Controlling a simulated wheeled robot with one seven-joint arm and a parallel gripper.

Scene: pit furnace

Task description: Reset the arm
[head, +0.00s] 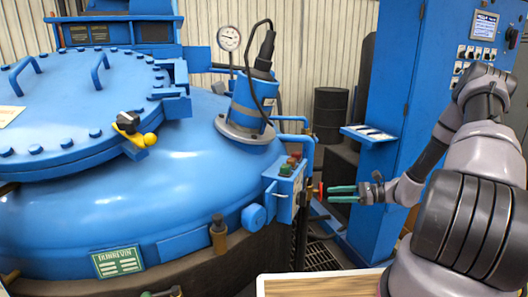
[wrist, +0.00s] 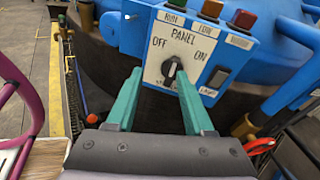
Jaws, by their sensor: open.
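My gripper (head: 329,193) is at the right of the middle in the head view, with its two green fingers parted and nothing between them. It is held out level towards the small blue control box (head: 286,190) on the side of the blue furnace, a little apart from it. In the wrist view my gripper (wrist: 158,72) shows its fingers in front of the box's white panel (wrist: 196,42). A black knob (wrist: 172,70) between OFF and ON appears between the fingertips. Its exact setting and whether a finger touches it are hard to tell. My arm reaches in from the right.
The round blue furnace (head: 150,190) fills the left, with a bolted lid. A tall blue cabinet (head: 410,90) with a small shelf (head: 370,133) stands behind my arm. A wooden tabletop (head: 318,286) is at the bottom. A red handle (wrist: 260,146) is right of the fingers.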

